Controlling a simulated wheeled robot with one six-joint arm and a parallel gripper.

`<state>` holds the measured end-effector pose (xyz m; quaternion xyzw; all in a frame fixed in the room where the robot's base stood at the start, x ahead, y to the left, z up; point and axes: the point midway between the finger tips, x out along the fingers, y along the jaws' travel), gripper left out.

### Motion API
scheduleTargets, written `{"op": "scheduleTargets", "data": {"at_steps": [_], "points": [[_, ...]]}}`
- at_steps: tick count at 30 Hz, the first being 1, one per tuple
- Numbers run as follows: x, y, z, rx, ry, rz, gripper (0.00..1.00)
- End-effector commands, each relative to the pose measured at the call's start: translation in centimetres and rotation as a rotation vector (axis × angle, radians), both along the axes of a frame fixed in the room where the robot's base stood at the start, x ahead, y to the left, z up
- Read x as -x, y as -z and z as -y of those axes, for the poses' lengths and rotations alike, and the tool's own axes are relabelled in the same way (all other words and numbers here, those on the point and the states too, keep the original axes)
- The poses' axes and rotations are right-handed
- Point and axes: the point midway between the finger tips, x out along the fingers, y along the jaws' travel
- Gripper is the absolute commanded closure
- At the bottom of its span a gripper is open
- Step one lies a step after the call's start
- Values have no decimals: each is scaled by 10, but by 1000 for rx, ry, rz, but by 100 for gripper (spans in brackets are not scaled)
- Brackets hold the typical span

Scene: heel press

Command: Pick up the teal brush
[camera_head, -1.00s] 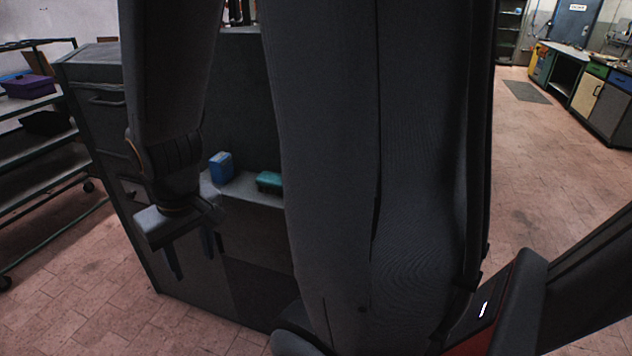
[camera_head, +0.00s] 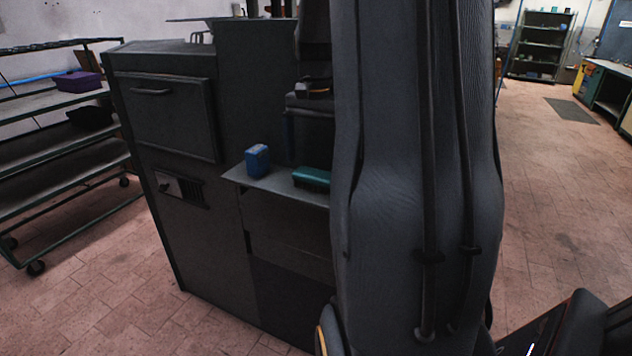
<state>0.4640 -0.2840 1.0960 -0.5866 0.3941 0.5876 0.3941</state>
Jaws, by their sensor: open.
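The teal brush (camera_head: 311,179) lies on the grey shelf (camera_head: 275,184) of the dark machine, near the middle of the head view. Its right end meets the edge of my large dark arm link, which may cover part of it. My gripper is not visible in the current view, so its place relative to the brush cannot be told.
A blue container (camera_head: 257,160) stands on the same shelf, left of the brush. The dark machine body (camera_head: 200,240) rises behind and left of the shelf. A wheeled rack (camera_head: 70,165) stands at far left. Open tiled floor lies in front and to the right.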

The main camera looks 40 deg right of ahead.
Motion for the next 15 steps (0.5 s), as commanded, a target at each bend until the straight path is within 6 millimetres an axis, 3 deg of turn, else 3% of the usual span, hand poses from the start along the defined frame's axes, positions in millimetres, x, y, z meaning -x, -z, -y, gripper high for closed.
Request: {"op": "scheduleTargets", "data": {"at_steps": [15], "points": [[1,57,2,0,-4,0,0]]}}
